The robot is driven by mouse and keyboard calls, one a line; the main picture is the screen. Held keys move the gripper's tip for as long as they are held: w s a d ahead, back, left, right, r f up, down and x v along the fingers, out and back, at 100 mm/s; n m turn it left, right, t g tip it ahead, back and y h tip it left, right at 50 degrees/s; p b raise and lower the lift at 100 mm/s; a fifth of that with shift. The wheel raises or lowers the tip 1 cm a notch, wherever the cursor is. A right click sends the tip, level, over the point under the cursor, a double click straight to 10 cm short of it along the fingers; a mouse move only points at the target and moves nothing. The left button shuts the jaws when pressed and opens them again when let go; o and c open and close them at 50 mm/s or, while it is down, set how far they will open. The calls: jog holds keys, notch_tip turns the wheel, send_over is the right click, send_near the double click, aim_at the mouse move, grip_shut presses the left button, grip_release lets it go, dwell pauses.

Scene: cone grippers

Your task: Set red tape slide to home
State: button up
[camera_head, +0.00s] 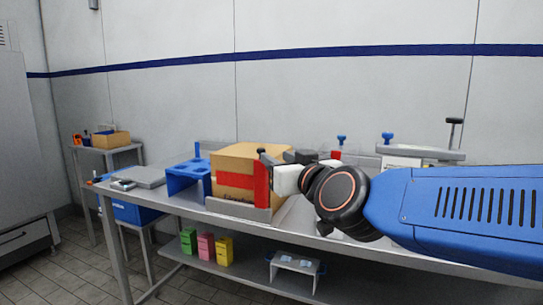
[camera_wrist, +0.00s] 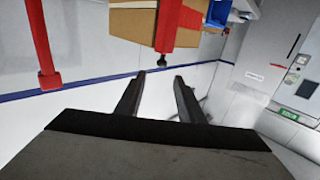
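A red upright piece (camera_head: 262,184), which I take to be the red tape slide, stands at the right front of a cardboard box (camera_head: 234,163) with a red band. In the wrist view a red piece (camera_wrist: 172,24) with a dark tip hangs into the top of the picture beside the brown box (camera_wrist: 125,22). My gripper (camera_wrist: 159,79) is open and empty. Its two dark fingers point toward the red piece's tip, with a gap still showing between. In the head view my wrist is just right of the red piece, and the fingers are hard to make out.
A blue holder (camera_head: 187,178) stands left of the box on the long grey table (camera_head: 165,201). Another red bar (camera_wrist: 42,42) shows at the left in the wrist view. A grey fixture (camera_head: 425,152) stands at the back right. Coloured boxes (camera_head: 206,246) sit on the lower shelf.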

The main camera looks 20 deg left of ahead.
jog(key=v, duration=0.6)
jog(key=shift+s+d, duration=0.25)
jog(key=d+f+m+g+h, duration=0.1)
jog(key=d+f+g+h, duration=0.15)
jog(key=d+f, duration=0.7)
jog(key=d+f+m+g+h, duration=0.1)
jog(key=d+f+g+h, duration=0.15)
jog(key=d+f, duration=0.7)
jog(key=s+d+f+m+g+h, duration=0.1)
jog(key=s+d+f+m+h, duration=0.1)
jog(key=s+d+f, duration=0.2)
jog(key=s+d+f+m+g+h, duration=0.1)
jog(key=s+d+f, duration=0.3)
jog(key=d, duration=0.7)
jog(key=s+d+f+m+g+h, duration=0.2)
jog(key=s+d+f+m+h, duration=0.1)
jog(key=s+d+f, duration=0.2)
jog(key=s+d, duration=0.2)
jog(key=d, duration=0.1)
jog(key=shift+h, duration=0.3)
jog(key=shift+d+r, duration=0.1)
